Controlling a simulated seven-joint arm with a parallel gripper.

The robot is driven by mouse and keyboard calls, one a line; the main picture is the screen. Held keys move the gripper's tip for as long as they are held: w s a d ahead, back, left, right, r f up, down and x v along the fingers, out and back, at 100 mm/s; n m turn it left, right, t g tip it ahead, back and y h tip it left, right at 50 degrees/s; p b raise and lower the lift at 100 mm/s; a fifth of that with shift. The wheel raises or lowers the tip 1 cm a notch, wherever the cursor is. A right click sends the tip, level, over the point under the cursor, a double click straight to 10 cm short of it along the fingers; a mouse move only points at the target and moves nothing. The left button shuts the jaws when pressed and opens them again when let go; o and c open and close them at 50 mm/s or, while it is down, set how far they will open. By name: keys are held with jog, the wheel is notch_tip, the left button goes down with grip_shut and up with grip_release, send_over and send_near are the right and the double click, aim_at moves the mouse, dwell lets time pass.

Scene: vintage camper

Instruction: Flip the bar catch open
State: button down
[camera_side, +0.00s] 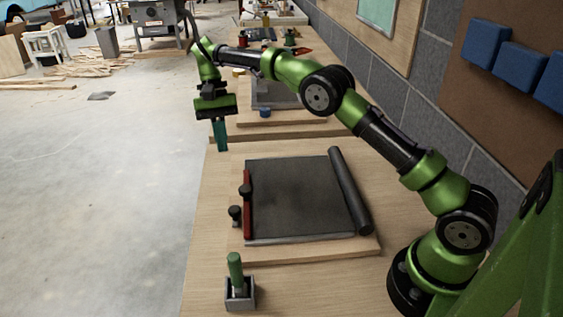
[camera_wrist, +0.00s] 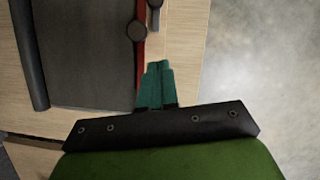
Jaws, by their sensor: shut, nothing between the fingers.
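The bar catch is a red bar (camera_side: 247,218) along the left edge of a dark flat panel (camera_side: 303,195), with a black knob (camera_side: 244,191) on it. A second dark knob (camera_side: 235,212) stands just left of the bar. In the wrist view the red bar (camera_wrist: 140,65) and its round knob (camera_wrist: 136,31) show beyond my fingers. My gripper (camera_side: 220,148) is shut and empty, fingers pointing down, past the far left corner of the panel and apart from the bar. Its teal fingertips (camera_wrist: 157,66) are together in the wrist view.
A dark roller-like cylinder (camera_side: 350,192) lies along the panel's right edge. The panel sits on a wooden board (camera_side: 315,250) on the bench. A green-handled item (camera_side: 235,268) stands in a grey holder (camera_side: 240,295) in front. Another board with items (camera_side: 300,128) lies behind. The left side opens onto floor.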

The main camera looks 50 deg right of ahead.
aim_at(233, 211)
jog(key=x, duration=1)
jog(key=shift+s+a+f, duration=0.1)
jog(key=shift+s+f, duration=0.05)
jog(key=shift+s+a, duration=0.55)
jog(key=shift+s, duration=0.3)
jog(key=shift+s+a, duration=0.4)
jog(key=shift+s, duration=0.3)
jog(key=shift+s+a, duration=1.25)
jog(key=shift+s, duration=0.05)
